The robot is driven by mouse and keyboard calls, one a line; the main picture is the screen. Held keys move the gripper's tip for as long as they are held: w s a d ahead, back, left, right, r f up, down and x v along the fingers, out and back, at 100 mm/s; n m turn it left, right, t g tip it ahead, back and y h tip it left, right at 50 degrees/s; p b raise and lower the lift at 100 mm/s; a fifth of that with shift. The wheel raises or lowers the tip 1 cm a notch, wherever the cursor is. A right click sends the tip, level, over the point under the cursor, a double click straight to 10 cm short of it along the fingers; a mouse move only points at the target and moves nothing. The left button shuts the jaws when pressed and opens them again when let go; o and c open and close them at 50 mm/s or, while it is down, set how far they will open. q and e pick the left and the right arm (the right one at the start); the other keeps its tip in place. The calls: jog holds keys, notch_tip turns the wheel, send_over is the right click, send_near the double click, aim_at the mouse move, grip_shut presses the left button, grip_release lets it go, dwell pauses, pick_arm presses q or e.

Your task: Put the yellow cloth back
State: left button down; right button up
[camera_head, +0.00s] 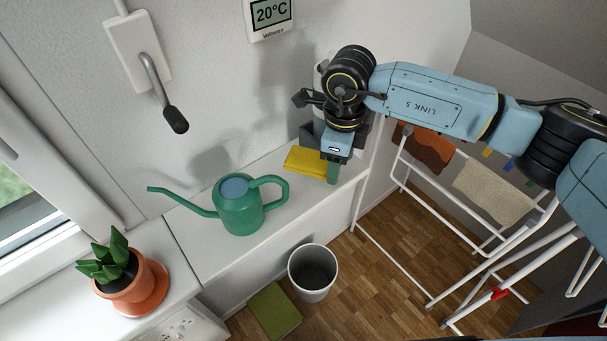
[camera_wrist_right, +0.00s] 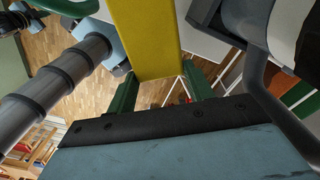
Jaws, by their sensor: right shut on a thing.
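The yellow cloth (camera_head: 306,161) is folded flat and shows at the right end of the white ledge, beside the wall. I cannot tell whether it rests on the ledge or is held just above it. My right gripper (camera_head: 333,172) comes down at the cloth's right end and is shut on it; its fingertips are partly hidden. In the right wrist view the cloth (camera_wrist_right: 145,40) reaches out between the green fingers (camera_wrist_right: 163,88). My left gripper is not in view.
A green watering can (camera_head: 241,215) stands on the ledge (camera_head: 197,253) left of the cloth. A potted plant (camera_head: 130,285) is at lower left. A white bin (camera_head: 313,285) stands on the floor. A drying rack (camera_head: 427,200) with an orange cloth (camera_head: 428,150) and a beige cloth (camera_head: 495,190) is at right.

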aim_at(320, 164)
jog(key=a+m, duration=0.1)
jog(key=a+m+p, duration=0.1)
jog(key=m, duration=0.1)
jog(key=shift+w+r, duration=0.1)
jog(key=shift+r, duration=0.3)
jog(key=m, duration=0.1)
jog(key=a+m+p, duration=0.1)
jog(key=m, duration=0.1)
jog(key=shift+w+a, duration=0.1)
jog(key=shift+a, duration=0.05)
jog(key=shift+m, duration=0.3)
notch_tip(320, 164, down, 5)
jog(key=shift+f+p, duration=0.15)
jog(key=shift+p, duration=0.25)
notch_tip(320, 164, down, 5)
jog(key=shift+a+r, duration=0.1)
jog(key=shift+r, duration=0.1)
jog(key=shift+f, duration=0.1)
jog(key=shift+f, duration=0.1)
jog(key=o, duration=1)
